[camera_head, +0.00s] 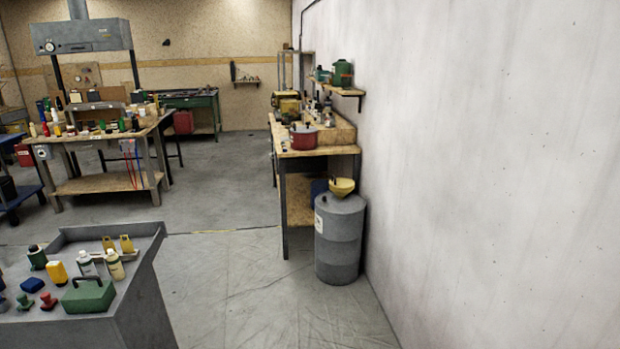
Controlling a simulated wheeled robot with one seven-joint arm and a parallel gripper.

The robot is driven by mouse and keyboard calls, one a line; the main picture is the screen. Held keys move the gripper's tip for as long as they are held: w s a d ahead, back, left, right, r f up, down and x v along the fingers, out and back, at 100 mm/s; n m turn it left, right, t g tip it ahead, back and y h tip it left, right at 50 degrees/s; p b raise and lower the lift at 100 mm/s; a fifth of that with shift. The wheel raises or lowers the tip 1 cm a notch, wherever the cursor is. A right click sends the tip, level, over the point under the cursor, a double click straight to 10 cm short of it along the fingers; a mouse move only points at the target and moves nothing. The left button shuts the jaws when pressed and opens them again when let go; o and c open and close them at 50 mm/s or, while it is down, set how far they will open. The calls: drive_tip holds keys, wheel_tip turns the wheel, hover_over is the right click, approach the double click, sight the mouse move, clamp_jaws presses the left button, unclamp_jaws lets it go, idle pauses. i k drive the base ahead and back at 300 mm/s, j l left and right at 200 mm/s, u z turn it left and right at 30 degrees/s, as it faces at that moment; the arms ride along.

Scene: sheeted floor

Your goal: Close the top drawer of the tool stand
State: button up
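A grey stand with a raised rim (145,277) is at the lower left, cut off by the frame's left and bottom edges. It looks like the tool stand. Its top carries a green box with a handle (88,297), bottles, a yellow container (57,273) and small red, green and blue items. No drawer front shows from this side, so I cannot tell how far the top drawer is open. My gripper and arm are not in view.
A grey drum (338,245) with a yellow funnel (342,187) stands by the white wall, beside a wooden workbench (335,137). Another cluttered workbench (95,184) is at the back left. The sheeted floor (250,290) between stand and drum is clear.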

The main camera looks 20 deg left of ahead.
sight(150, 235)
drive_tip(key=i+j+u, duration=0.2)
drive_tip(key=i+u, duration=0.25)
drive_tip(key=i, duration=0.2)
drive_tip(key=i+u, duration=0.45)
drive_tip(key=i, duration=0.15)
drive_tip(key=i+u, duration=0.15)
drive_tip(key=i, duration=0.35)
drive_tip(key=i+u, duration=0.1)
drive_tip(key=i, duration=0.4)
drive_tip(key=i+l+u, duration=0.15)
drive_tip(key=i, duration=0.35)
drive_tip(key=i+l+u, duration=0.1)
drive_tip(key=i, duration=0.4)
drive_tip(key=i+l+u, duration=0.15)
drive_tip(key=i, duration=0.3)
drive_tip(key=i+j+u, duration=0.1)
drive_tip(key=i+u, duration=0.75)
drive_tip(key=i+l+u, duration=0.95)
drive_tip(key=i+u, duration=0.2)
drive_tip(key=u, duration=0.15)
drive_tip(key=i+l+u, duration=0.25)
drive_tip(key=u, duration=0.25)
drive_tip(key=i+l+u, duration=0.35)
drive_tip(key=u, duration=0.15)
drive_tip(key=i+l+u, duration=0.15)
drive_tip(key=l+u, duration=0.35)
drive_tip(key=i+u, duration=0.1)
drive_tip(key=u, duration=0.25)
drive_tip(key=j+u, duration=0.15)
drive_tip(key=j, duration=0.4)
